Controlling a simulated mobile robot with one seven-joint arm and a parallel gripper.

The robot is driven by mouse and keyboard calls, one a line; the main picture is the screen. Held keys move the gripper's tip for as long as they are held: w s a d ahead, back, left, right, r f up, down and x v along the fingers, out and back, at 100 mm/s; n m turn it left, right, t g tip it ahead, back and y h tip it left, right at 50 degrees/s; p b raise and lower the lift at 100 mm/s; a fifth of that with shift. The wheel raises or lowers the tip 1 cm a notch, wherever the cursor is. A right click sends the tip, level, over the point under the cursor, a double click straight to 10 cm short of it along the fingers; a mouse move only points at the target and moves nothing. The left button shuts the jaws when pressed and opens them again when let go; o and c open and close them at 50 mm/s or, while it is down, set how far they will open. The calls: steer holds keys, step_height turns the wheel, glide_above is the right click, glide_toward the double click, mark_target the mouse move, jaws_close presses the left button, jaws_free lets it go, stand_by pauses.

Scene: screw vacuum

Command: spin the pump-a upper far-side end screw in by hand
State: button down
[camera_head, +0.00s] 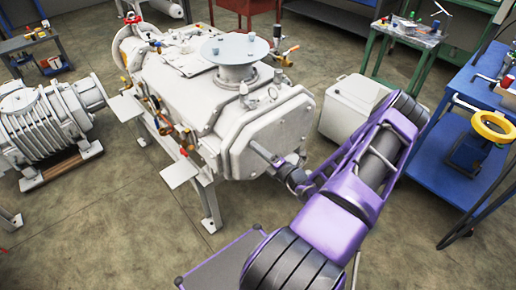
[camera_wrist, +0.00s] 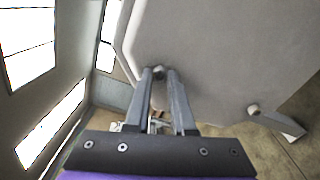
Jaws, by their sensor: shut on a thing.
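The large pale pump (camera_head: 190,85) stands on a frame in the head view, its flat end cover facing my arm. My gripper (camera_head: 256,147) reaches to this cover from the lower right. In the wrist view my gripper (camera_wrist: 161,73) has its two fingers converging on the small round head of the end screw (camera_wrist: 159,71), near an edge of the grey end cover (camera_wrist: 220,50). The fingers are shut on the screw head. The shank is hidden, so its depth cannot be told. In the head view the fingertips hide the screw.
Another screw (camera_wrist: 253,108) sits on the cover's edge in the wrist view. A pale box (camera_head: 350,110) stands behind my arm. A blue bench (camera_head: 470,130) is at right. A ribbed machine (camera_head: 48,125) lies at left. Floor in front is partly clear.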

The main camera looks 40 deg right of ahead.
steer(key=shift+s+f+m, duration=0.1)
steer(key=shift+m, duration=0.2)
steer(key=c, duration=0.8)
jaws_free()
steer(key=shift+o, duration=0.2)
steer(key=s+d, duration=0.1)
steer(key=s, duration=1.6)
steer(key=shift+s+d, duration=0.15)
steer(key=shift+s, duration=0.05)
